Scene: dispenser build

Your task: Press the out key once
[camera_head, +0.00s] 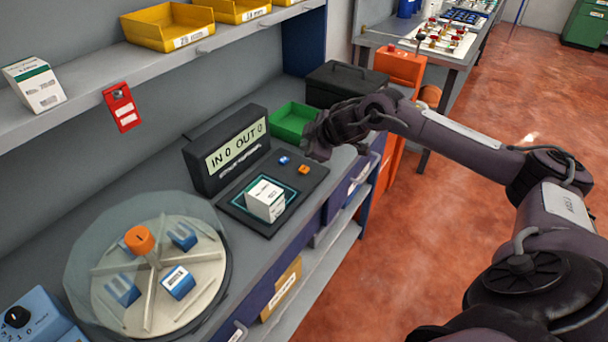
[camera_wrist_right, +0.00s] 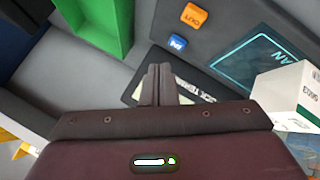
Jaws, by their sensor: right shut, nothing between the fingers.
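The out key (camera_head: 304,169) is a small orange key on the dark pad panel (camera_head: 240,211), beside the blue in key (camera_head: 284,160). In the right wrist view the orange key (camera_wrist_right: 193,19) reads OUT and lies beyond the fingertips, with the blue key (camera_wrist_right: 177,42) nearer them. The display (camera_head: 236,148) behind the panel reads IN 0 OUT 0. My right gripper (camera_head: 318,154) is shut and empty, above and close to the keys at the panel's far end; contact with the out key does not show. My left gripper is not in view.
A white box (camera_head: 266,201) stands on the panel's outlined square. A green bin (camera_head: 292,119) and a dark toolbox (camera_head: 345,80) stand behind my right gripper. A clear-covered round carousel (camera_head: 200,290) is at the near left. Yellow bins (camera_head: 167,30) sit on the shelf above.

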